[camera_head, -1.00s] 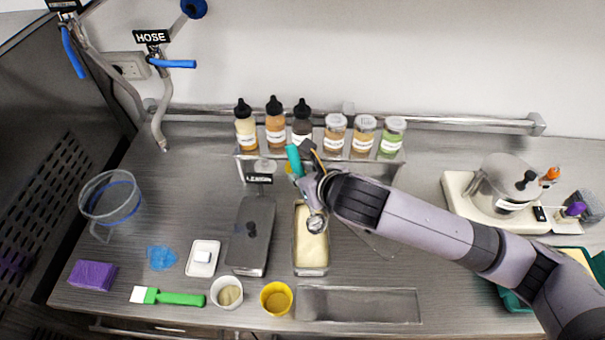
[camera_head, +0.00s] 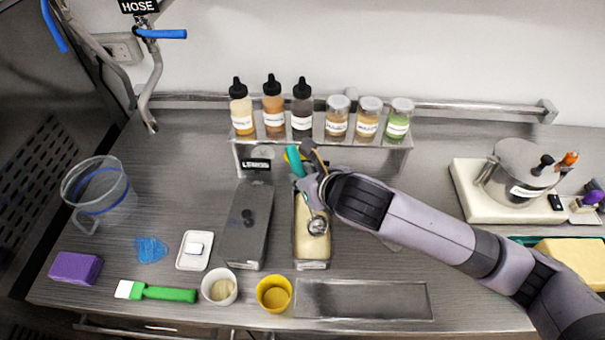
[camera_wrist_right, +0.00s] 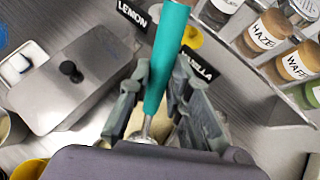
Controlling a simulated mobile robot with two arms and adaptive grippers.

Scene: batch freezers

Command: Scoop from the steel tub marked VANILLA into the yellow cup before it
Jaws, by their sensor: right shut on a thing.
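The open steel tub (camera_head: 312,264) holds pale yellow ice cream. A black VANILLA sign (camera_wrist_right: 197,66) shows behind it in the right wrist view. My right gripper (camera_head: 310,181) is shut on the teal handle of a scoop (camera_head: 296,163). The handle also shows between the fingers (camera_wrist_right: 165,95) in the right wrist view. The scoop's round metal bowl is over the middle of the tub; I cannot tell whether it touches the ice cream. The yellow cup (camera_head: 274,305) stands in front of the tub, to its left, with yellowish contents. My left gripper is not in view.
A lidded LEMON tub (camera_head: 243,240) stands left of the vanilla tub, with a white cup (camera_head: 219,298) before it. A rack (camera_head: 350,160) with bottles and jars stands behind. A sunken steel tray (camera_head: 362,299) lies right of the yellow cup. A pot (camera_head: 520,185) stands far right.

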